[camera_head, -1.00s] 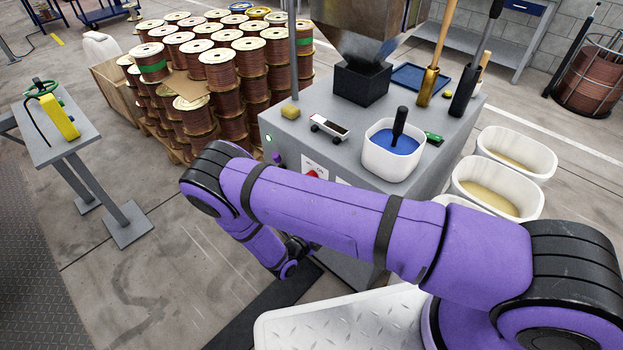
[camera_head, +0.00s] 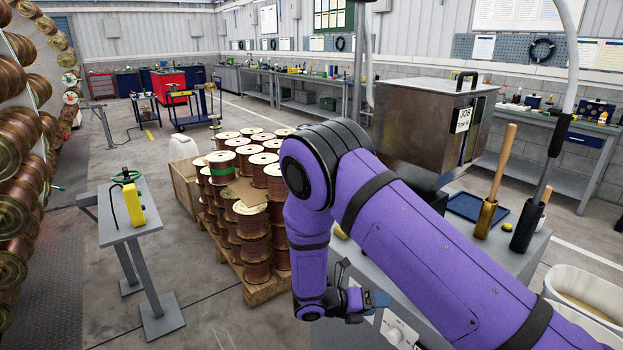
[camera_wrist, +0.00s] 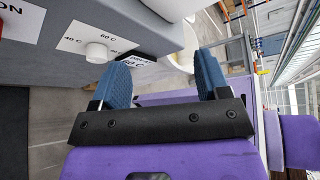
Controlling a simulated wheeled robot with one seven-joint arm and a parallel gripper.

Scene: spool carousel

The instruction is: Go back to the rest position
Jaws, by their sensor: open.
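My gripper (camera_wrist: 162,76) is open in the wrist view, its two blue fingers apart with nothing between them. In the head view my gripper (camera_head: 376,299) is small and low, just in front of the grey machine cabinet. The wrist view shows a white knob (camera_wrist: 97,52) and a temperature label with 40 C and 60 C on the cabinet face beyond the fingers. My purple arm hides much of the cabinet top in the head view.
Copper wire spools (camera_head: 230,192) are stacked on a pallet behind the arm. A small grey stand (camera_head: 135,226) with a yellow device is at left. A steel hopper (camera_head: 425,120) and tool holders (camera_head: 522,228) stand at right. Open floor lies between stand and pallet.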

